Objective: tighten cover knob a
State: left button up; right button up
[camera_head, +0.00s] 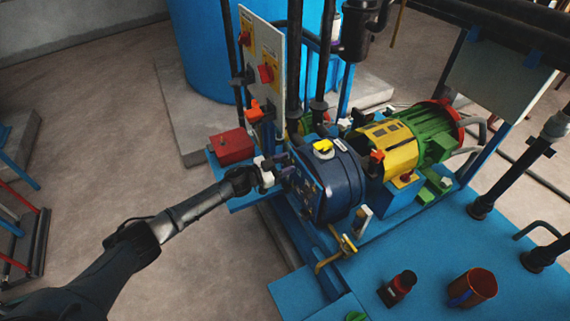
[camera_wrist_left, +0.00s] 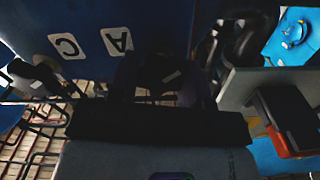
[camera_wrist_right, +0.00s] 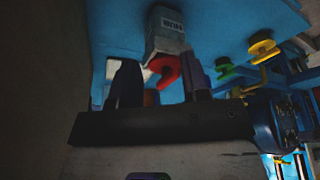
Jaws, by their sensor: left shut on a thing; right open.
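The dark blue round housing (camera_head: 333,182) sits on the blue base in the middle of the head view. My left gripper (camera_head: 268,174) is at its left face, where small fittings show. In the left wrist view, white labels A (camera_wrist_left: 117,40) and C (camera_wrist_left: 68,46) mark the blue face, upside down. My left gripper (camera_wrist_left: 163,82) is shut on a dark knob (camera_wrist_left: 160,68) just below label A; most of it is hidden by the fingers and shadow. My right gripper (camera_wrist_right: 160,85) is open and empty; it is outside the head view.
Beyond the right fingers are a grey labelled block (camera_wrist_right: 167,35), a red curved part (camera_wrist_right: 163,72) and a yellow knob (camera_wrist_right: 263,48). A yellow-and-green motor (camera_head: 415,140) stands right of the housing. A red box (camera_head: 232,146) and upright panel (camera_head: 262,55) are near my left gripper.

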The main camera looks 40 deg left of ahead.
pick_arm(q)
jog(key=shift+c, duration=1.2)
